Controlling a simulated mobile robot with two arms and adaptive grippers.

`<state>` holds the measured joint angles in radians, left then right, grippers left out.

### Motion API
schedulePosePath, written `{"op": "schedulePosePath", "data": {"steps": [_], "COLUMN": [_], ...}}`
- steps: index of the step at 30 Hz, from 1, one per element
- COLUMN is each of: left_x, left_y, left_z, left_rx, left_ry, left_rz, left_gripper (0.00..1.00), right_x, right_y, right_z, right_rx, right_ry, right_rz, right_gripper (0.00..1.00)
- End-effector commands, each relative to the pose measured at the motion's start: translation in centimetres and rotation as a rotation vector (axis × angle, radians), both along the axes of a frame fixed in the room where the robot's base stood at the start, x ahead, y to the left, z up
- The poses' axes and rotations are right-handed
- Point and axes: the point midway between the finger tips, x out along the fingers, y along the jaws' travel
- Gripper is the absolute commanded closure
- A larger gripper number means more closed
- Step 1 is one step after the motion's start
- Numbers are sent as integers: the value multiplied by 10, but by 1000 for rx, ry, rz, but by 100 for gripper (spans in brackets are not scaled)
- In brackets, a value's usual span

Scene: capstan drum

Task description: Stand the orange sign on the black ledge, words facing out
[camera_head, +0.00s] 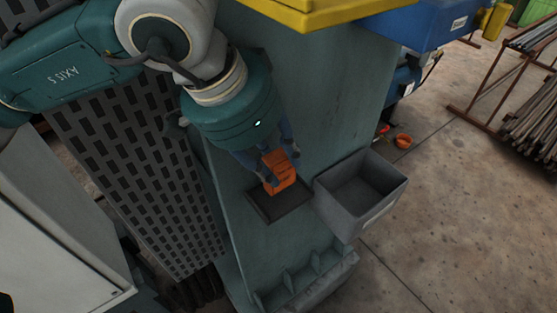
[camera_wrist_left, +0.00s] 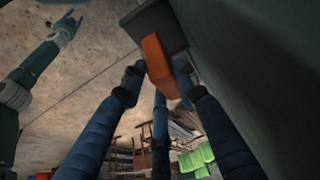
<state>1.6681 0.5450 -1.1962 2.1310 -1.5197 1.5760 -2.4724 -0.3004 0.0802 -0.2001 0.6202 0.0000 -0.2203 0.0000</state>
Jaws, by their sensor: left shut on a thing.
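The orange sign (camera_head: 282,172) is held by my left gripper (camera_head: 280,164) in front of the green machine wall. Dark marks show on its outer face; I cannot read them. The black ledge (camera_head: 283,209) juts from the wall just below the sign. I cannot tell whether the sign touches it. In the left wrist view the sign (camera_wrist_left: 158,62) sits between the dark fingertips, and its words are not visible. My right gripper (camera_wrist_left: 70,24) shows small at the upper left of that view, away from the sign. Its opening is unclear.
A grey open bin (camera_head: 362,190) is fixed right beside the ledge. A yellow part (camera_head: 320,12) overhangs above. A perforated grey panel (camera_head: 140,165) stands to the left. A ribbed bracket (camera_head: 305,275) sits lower on the wall.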

Motion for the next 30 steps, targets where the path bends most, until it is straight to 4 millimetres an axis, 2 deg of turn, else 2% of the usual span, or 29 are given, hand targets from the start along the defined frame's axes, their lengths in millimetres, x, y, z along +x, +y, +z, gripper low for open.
{"op": "schedulePosePath", "data": {"steps": [4,10,24,25,27,30], "left_x": [4,3,3,3,3,3], "left_y": [-4,-4,-4,-4,-4,-4], "left_z": [-4,-30,-40,-40,-39,-39], "left_rx": [2,1,0,0,1,1], "left_ry": [3,3,0,0,0,1], "left_rz": [1,-1,-1,-1,-1,0], "left_gripper": [98,98,98,68,54,51], "right_x": [0,0,0,0,0,0], "right_y": [0,0,0,0,0,0], "right_z": [7,21,14,14,15,15], "right_rx": [0,0,0,0,0,0], "right_ry": [0,0,0,0,0,0], "right_rz": [0,0,0,0,0,0], "right_gripper": [60,60,60,60,60,60]}}
